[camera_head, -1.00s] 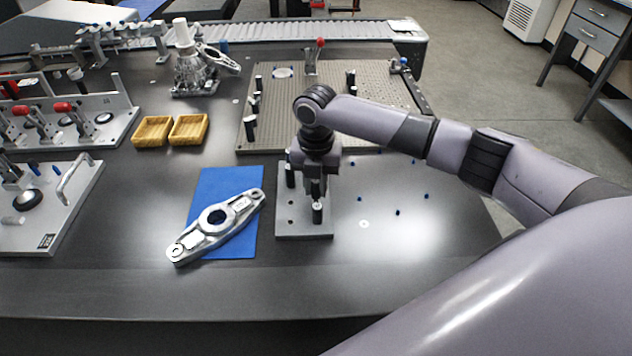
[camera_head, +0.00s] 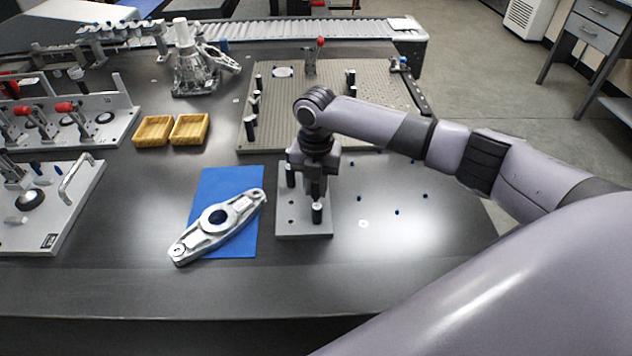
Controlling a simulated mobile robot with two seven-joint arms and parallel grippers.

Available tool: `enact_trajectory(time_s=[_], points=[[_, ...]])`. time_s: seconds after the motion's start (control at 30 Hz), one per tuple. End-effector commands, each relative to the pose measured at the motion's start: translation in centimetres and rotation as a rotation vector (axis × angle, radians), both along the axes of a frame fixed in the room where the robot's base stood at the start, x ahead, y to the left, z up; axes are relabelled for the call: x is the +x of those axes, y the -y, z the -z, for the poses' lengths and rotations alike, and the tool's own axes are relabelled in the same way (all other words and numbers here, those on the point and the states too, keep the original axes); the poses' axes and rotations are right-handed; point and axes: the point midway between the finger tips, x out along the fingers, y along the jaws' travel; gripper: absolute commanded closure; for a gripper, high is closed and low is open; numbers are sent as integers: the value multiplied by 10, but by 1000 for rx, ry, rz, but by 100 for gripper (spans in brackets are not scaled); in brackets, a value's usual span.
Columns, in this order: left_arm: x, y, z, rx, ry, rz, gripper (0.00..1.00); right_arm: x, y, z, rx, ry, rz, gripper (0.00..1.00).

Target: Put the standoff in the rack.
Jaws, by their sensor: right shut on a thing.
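The rack (camera_head: 291,226) is a grey block with dark holes on the table, in front of the perforated plate. My right gripper (camera_head: 316,198) points straight down over the rack's right side. It is shut on the standoff (camera_head: 317,213), a dark upright cylinder with a light top, at the rack's front right. I cannot tell whether the standoff's lower end is in a hole or just above it. Another dark post (camera_head: 291,178) stands at the rack's back left, partly hidden by the gripper. My left gripper is not in view.
A metal arm casting (camera_head: 217,228) lies on a blue mat (camera_head: 245,183) left of the rack. Two yellow trays (camera_head: 188,129) and a perforated plate (camera_head: 340,95) with posts are behind. Small blue pins (camera_head: 397,212) dot the table at right. Clamp fixtures (camera_head: 65,118) stand at left.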

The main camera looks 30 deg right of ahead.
Motion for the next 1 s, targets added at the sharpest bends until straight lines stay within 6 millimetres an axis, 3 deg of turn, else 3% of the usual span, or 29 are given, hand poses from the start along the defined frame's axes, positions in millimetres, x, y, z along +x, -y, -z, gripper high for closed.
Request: enact_trajectory(time_s=[1.0], points=[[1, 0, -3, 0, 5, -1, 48, 0, 0, 9, 0, 1, 0, 100]])
